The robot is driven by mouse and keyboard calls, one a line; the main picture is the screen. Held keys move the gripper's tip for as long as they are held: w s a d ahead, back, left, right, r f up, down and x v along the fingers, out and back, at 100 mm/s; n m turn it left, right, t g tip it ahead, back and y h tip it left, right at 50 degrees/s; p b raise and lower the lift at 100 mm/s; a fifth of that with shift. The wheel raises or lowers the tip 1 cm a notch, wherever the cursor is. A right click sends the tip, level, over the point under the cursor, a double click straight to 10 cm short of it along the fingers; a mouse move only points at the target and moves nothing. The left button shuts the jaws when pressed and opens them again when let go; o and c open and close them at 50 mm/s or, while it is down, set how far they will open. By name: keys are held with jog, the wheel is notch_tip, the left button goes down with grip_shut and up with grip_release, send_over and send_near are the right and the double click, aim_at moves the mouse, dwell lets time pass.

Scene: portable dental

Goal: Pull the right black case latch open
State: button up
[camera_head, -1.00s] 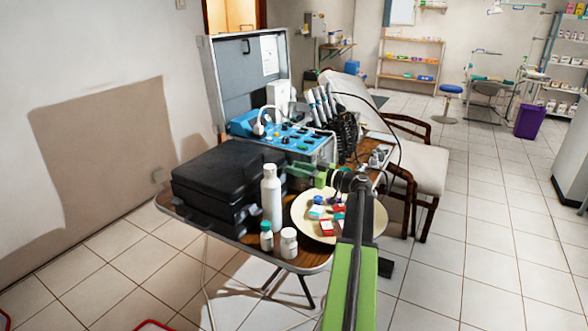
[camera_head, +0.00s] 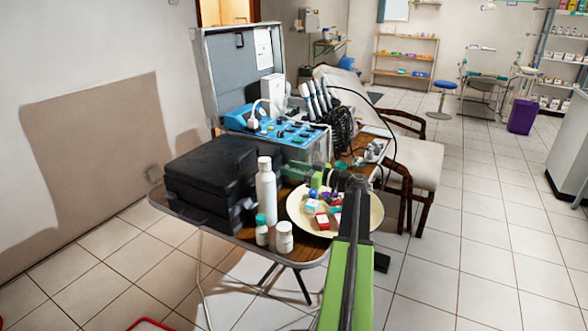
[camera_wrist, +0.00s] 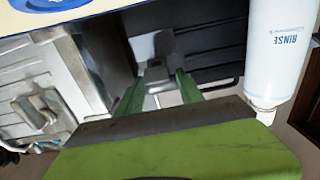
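The black case (camera_head: 205,175) lies closed on the left of the table, and its dark side shows in the wrist view (camera_wrist: 208,45). A dark grey latch (camera_wrist: 158,72) sits on that side, in the middle of the wrist view. The green fingers of my gripper (camera_wrist: 158,88) are apart, one on each side of the latch in the picture. I see no clear grip on it, and cannot tell whether they touch it. In the head view my gripper (camera_head: 302,170) is small and dim, right of the case; the latch cannot be made out there.
A white rinse bottle (camera_head: 265,192) stands close to the case and shows near the gripper in the wrist view (camera_wrist: 277,48). Two small bottles (camera_head: 284,238) stand at the table's front edge. A cream plate (camera_head: 368,218) of small items lies below my arm. A metal-cased blue unit (camera_head: 290,132) stands behind.

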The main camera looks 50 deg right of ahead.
jog(key=shift+o, duration=0.5)
jog(key=shift+s+d+r, duration=0.1)
jog(key=shift+s+d, duration=0.15)
jog(key=shift+s, duration=0.2)
jog(key=v, duration=1.6)
jog(key=shift+s, duration=0.35)
